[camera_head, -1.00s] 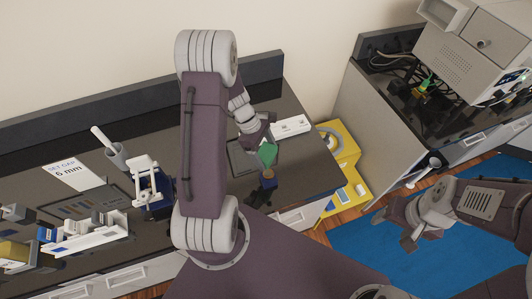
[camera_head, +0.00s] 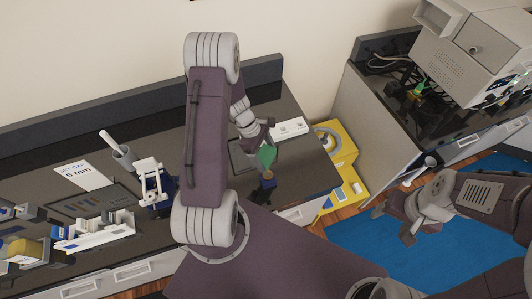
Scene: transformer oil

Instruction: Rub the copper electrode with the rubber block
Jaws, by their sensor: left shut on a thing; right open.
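My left gripper (camera_head: 264,145) is shut on a green block (camera_head: 267,156), which looks like the rubber block, over the right end of the dark bench. Just below the block is a small brownish, copper-coloured piece (camera_head: 267,174) on a dark blue part (camera_head: 269,184), which may be the copper electrode. I cannot tell whether the green block touches it. The gripper's fingers are partly hidden by the arm and the block. My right gripper (camera_head: 407,232) is open and empty, above the blue floor mat at the right.
A white tray (camera_head: 289,130) lies behind the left gripper.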

